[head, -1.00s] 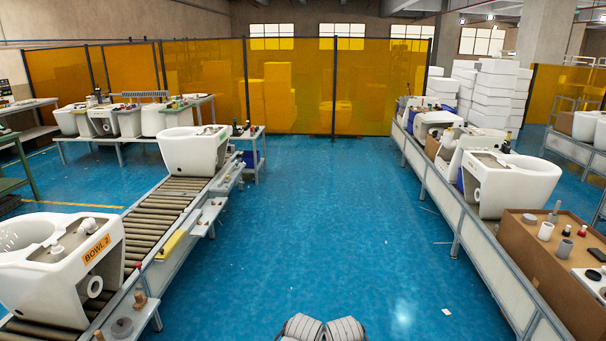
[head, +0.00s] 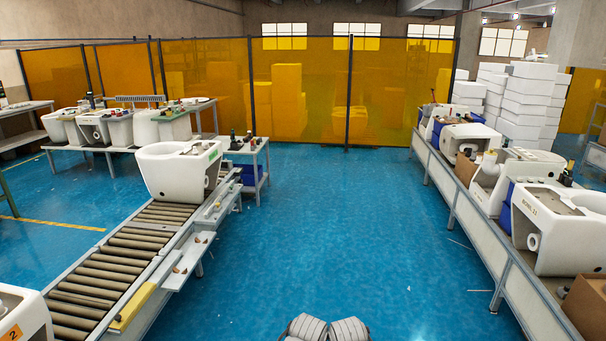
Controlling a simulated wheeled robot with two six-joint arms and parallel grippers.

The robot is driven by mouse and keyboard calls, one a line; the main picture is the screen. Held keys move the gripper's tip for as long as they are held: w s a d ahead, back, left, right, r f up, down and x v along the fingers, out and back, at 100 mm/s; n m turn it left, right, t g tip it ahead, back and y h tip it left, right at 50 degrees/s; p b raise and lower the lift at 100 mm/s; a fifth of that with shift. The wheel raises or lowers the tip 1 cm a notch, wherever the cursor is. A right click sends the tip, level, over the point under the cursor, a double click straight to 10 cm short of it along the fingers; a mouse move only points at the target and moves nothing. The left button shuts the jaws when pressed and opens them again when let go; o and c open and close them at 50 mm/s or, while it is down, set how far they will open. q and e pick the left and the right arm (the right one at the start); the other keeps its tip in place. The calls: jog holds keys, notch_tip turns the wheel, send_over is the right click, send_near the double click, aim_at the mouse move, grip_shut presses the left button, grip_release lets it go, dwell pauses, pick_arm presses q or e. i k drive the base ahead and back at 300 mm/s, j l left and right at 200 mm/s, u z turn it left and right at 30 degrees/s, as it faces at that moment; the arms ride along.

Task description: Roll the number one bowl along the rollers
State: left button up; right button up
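A white toilet bowl (head: 172,172) stands upright near the far end of the roller conveyor (head: 118,258) on the left. It has a small green mark on its right side, too small to read. A second white bowl (head: 22,308) is at the lower left corner, mostly cut off by the picture edge. The end of its orange label shows a 2. Bare rollers lie between the two bowls. Neither gripper can be made out; only grey ribbed parts of mine show at the bottom middle.
Narrow side shelves (head: 190,262) with small parts stick out from the conveyor into the aisle. A long bench (head: 470,210) with toilets runs along the right. The blue floor (head: 320,230) between them is clear. Orange screens (head: 300,90) close off the back.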

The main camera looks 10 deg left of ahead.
aim_at(175, 172)
jog(key=i+u, duration=0.3)
jog(key=i, duration=0.6)
jog(key=i+l+u, duration=0.15)
jog(key=i+u, duration=0.15)
jog(key=i, duration=1.25)
jog(key=i+j+z, duration=0.15)
jog(key=i, duration=0.5)
jog(key=i+j, duration=0.1)
jog(key=i, duration=0.55)
jog(key=i+j+z, duration=0.35)
jog(key=i, duration=0.15)
jog(key=i+j+z, duration=0.35)
jog(key=i+j, duration=0.1)
jog(key=j, duration=0.05)
